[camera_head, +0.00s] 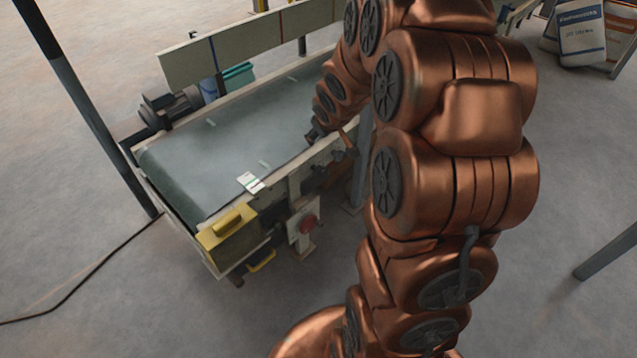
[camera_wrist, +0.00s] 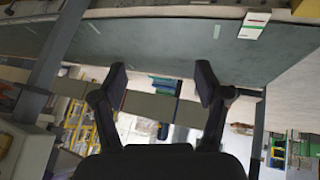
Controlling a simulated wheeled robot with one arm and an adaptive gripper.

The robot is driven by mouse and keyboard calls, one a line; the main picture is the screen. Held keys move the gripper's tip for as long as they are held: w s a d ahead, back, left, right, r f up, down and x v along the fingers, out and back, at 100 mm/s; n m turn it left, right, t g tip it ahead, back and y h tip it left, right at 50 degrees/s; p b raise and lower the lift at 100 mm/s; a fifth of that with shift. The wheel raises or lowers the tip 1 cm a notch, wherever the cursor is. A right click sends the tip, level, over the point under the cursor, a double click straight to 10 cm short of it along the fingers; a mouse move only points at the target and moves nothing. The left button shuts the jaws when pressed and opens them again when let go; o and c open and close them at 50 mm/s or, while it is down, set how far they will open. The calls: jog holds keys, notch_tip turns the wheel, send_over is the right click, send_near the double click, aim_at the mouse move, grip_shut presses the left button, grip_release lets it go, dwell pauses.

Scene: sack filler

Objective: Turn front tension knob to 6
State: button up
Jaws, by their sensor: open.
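My gripper (camera_wrist: 161,82) is open in the wrist view, with its two dark fingers apart and nothing between them. In the head view my arm reaches down to the conveyor's near side rail, and the fingers cannot be made out there. The conveyor (camera_head: 205,155) has a grey-green belt. A red round control (camera_head: 307,224) sits on a pale plate at its near side, with dark fittings (camera_head: 312,181) just above. I cannot tell which part is the front tension knob, and no dial numbers are readable.
A yellow guard (camera_head: 228,228) covers the conveyor's near corner. A white and green tag (camera_head: 250,182) lies on the belt and also shows in the wrist view (camera_wrist: 252,25). A motor (camera_head: 170,108) is on the far side. A dark post (camera_head: 90,105) stands at left.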

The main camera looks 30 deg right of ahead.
jog(key=w+d+f+t+y+b, duration=0.1)
jog(key=w+d+f+b, duration=0.15)
jog(key=f, duration=0.25)
jog(key=w+d+f+t+b, duration=0.1)
jog(key=w+d+f+b, duration=0.1)
jog(key=w+f+b, duration=0.3)
jog(key=n+t+y+b, duration=0.2)
jog(key=t+y+b, duration=0.55)
jog(key=b, duration=0.65)
send_near(321, 172)
jog(key=w+a+t+h, duration=0.1)
jog(key=w+a+h, duration=0.1)
jog(key=w, duration=0.1)
jog(key=shift+f+b+x, duration=0.2)
jog(key=shift+b+x, duration=1.05)
jog(key=shift+x, duration=2.45)
jog(key=shift+a, duration=0.1)
jog(key=c, duration=1.2)
